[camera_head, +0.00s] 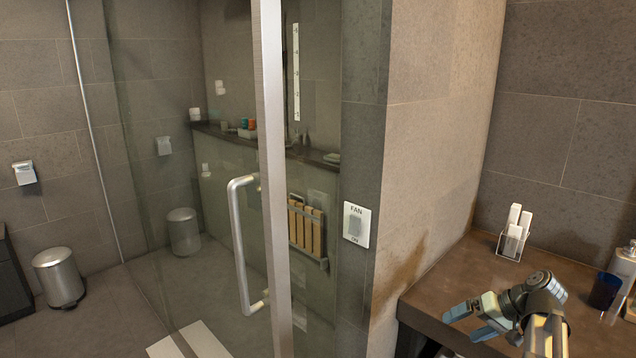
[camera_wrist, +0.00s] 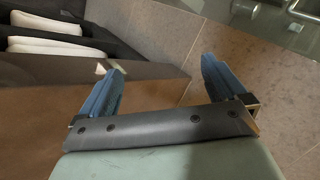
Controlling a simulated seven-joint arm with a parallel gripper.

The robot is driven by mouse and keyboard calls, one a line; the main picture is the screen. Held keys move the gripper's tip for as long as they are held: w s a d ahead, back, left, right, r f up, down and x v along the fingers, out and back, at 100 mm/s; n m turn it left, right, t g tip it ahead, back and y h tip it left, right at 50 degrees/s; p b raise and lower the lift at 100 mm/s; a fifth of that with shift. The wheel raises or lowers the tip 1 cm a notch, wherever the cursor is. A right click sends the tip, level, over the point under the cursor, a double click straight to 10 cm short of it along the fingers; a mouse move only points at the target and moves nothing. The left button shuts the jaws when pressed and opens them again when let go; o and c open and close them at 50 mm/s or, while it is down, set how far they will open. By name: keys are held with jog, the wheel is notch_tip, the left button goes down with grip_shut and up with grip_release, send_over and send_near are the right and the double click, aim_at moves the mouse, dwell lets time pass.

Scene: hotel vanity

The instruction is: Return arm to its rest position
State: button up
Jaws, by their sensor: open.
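My gripper (camera_head: 472,322) is at the lower right of the head view, over the front left part of the brown vanity counter (camera_head: 465,262). Its two blue fingers point to the left, towards the tiled wall end and the counter's front edge. In the wrist view my gripper (camera_wrist: 160,80) shows its fingers wide apart with nothing between them. The counter edge and the tiled wall show beyond the fingers. My arm comes in from the bottom right of the head view.
A glass door with a metal handle (camera_head: 236,240) stands left of the wall. A fan switch (camera_head: 356,224) is on the wall end. A clear holder with white items (camera_head: 513,238), a dark blue cup (camera_head: 604,290) and a bottle (camera_head: 624,262) stand on the counter. White rolled items (camera_wrist: 50,47) lie in dark compartments.

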jog(key=s+a+f+g, duration=0.25)
jog(key=a+f, duration=0.25)
jog(key=f, duration=0.5)
jog(key=s+a+f+g+h, duration=0.1)
jog(key=s+a+f, duration=0.35)
jog(key=f, duration=0.65)
jog(key=s+a+f+g, duration=0.2)
jog(key=a+f, duration=0.3)
jog(key=f, duration=0.5)
jog(key=s+a+f+g+h, duration=0.2)
jog(key=s+f+h, duration=0.1)
jog(key=s+f, duration=0.7)
jog(key=s+a+f+n+g+h, duration=0.1)
jog(key=s+a+f+g+h, duration=0.2)
jog(key=s+f, duration=0.7)
jog(key=s, duration=0.6)
jog(key=shift+f+n, duration=0.15)
jog(key=shift+n, duration=0.15)
